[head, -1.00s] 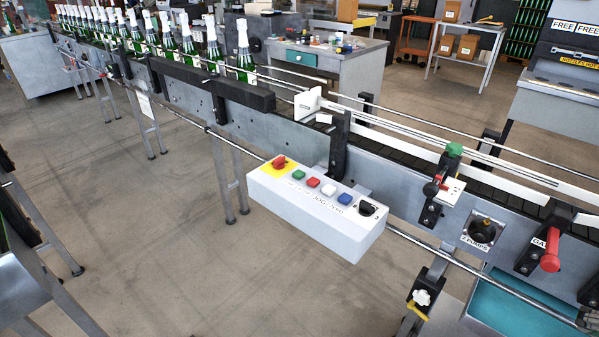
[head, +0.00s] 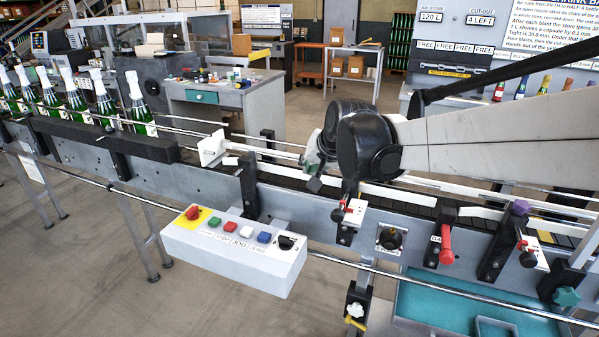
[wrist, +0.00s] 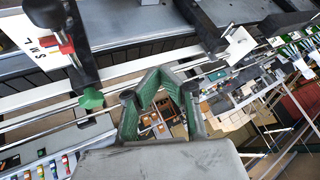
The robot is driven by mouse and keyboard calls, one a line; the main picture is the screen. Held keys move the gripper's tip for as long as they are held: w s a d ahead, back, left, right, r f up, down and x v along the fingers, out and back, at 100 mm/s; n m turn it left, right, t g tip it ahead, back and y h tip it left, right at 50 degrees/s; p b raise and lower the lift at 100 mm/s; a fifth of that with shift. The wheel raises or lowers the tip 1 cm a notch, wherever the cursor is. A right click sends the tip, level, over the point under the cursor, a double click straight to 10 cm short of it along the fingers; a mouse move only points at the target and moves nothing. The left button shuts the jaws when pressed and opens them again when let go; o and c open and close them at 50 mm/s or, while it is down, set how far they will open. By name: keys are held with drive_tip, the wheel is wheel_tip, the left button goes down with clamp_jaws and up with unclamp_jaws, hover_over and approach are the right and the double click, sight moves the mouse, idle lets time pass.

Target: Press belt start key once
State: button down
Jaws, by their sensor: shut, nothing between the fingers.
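The white control box (head: 232,262) is on the front of the conveyor in the head view. Its top has a red mushroom button on a yellow patch (head: 193,212), then a green key (head: 214,222), a red key (head: 230,227), a white key (head: 246,231) and a blue key (head: 264,237). The small lettering is hard to read; the green key looks like the start key. My gripper (head: 314,170) is above the conveyor, right of and higher than the box, not touching the keys. Its greenish fingers (wrist: 158,76) are shut and empty in the wrist view. The box is not recognizable there.
A black selector knob (head: 287,243) is at the box's right end. Green bottles (head: 104,105) stand on the conveyor at left. Guide rails, a white plate (head: 212,148) and a red handle (head: 446,245) line the conveyor. The floor before the box is open.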

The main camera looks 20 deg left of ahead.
drive_tip(key=w+a+f+y+p, duration=0.1)
drive_tip(key=a+f, duration=0.3)
drive_tip(key=a, duration=1)
drive_tip(key=n+g+y+p, duration=0.1)
drive_tip(key=g+y, duration=0.1)
hover_over(215, 220)
wheel_tip(215, 220, down, 8)
drive_tip(key=shift+r, duration=0.2)
drive_tip(key=shift+f, duration=0.1)
wheel_tip(215, 220, down, 8)
drive_tip(key=b, duration=0.3)
drive_tip(key=shift+f+b, duration=0.3)
drive_tip(key=shift+b, duration=0.2)
drive_tip(key=shift+f, duration=0.15)
drive_tip(key=shift+f+b, duration=0.3)
drive_tip(key=shift+b, duration=0.15)
